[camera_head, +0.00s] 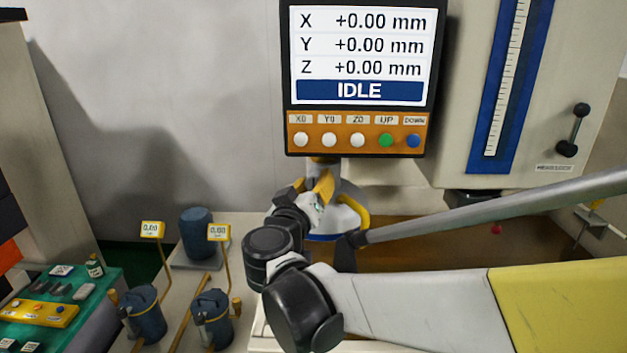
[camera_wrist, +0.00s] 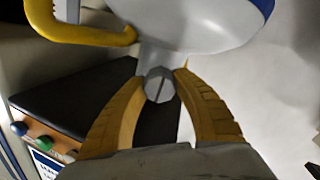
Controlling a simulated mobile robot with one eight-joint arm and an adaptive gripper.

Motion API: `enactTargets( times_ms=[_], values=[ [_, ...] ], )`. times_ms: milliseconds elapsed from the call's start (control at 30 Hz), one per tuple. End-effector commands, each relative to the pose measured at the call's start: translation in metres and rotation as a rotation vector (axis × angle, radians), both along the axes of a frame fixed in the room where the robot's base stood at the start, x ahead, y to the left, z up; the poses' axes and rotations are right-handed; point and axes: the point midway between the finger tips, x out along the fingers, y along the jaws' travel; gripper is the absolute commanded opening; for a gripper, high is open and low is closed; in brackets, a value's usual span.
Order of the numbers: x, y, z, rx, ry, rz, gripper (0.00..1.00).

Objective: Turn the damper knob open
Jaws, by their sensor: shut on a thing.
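The damper knob (camera_wrist: 152,84) is a small grey faceted knob with a dark slot across its face, seen in the wrist view. It sits at the base of a rounded grey-white body (camera_wrist: 200,25) with a blue edge and a yellow pipe (camera_wrist: 85,32). My gripper (camera_wrist: 161,80) has its two yellow fingers closed on the knob's sides. The slot stands nearly upright, slightly tilted, in this view. In the head view my gripper (camera_head: 324,183) is partly visible below the display panel, and the knob cannot be made out there.
The display panel (camera_head: 358,120) reads IDLE and hangs close above my gripper. The machine head (camera_head: 545,80) is at the right. Blue pots (camera_head: 145,312) with gauges and a green mat (camera_head: 85,290) lie at lower left. The wall behind is bare.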

Motion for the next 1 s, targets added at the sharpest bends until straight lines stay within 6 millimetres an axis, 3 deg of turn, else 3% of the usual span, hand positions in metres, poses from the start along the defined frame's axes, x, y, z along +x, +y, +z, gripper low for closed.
enactTargets(
  times_ms=[67,100,167,567,1000],
  values=[
    [0.0,0.0,0.001,-0.003,-0.002,0.0,0.03],
    [0.0,0.0,0.001,-0.003,-0.002,0.0,0.4],
    [0.0,0.0,0.001,-0.002,-0.002,0.0,0.57],
    [-0.006,0.002,0.001,0.0,0.0,0.001,0.57],
    [-0.092,0.026,0.0,0.0,-0.001,0.004,0.57]
  ],
)
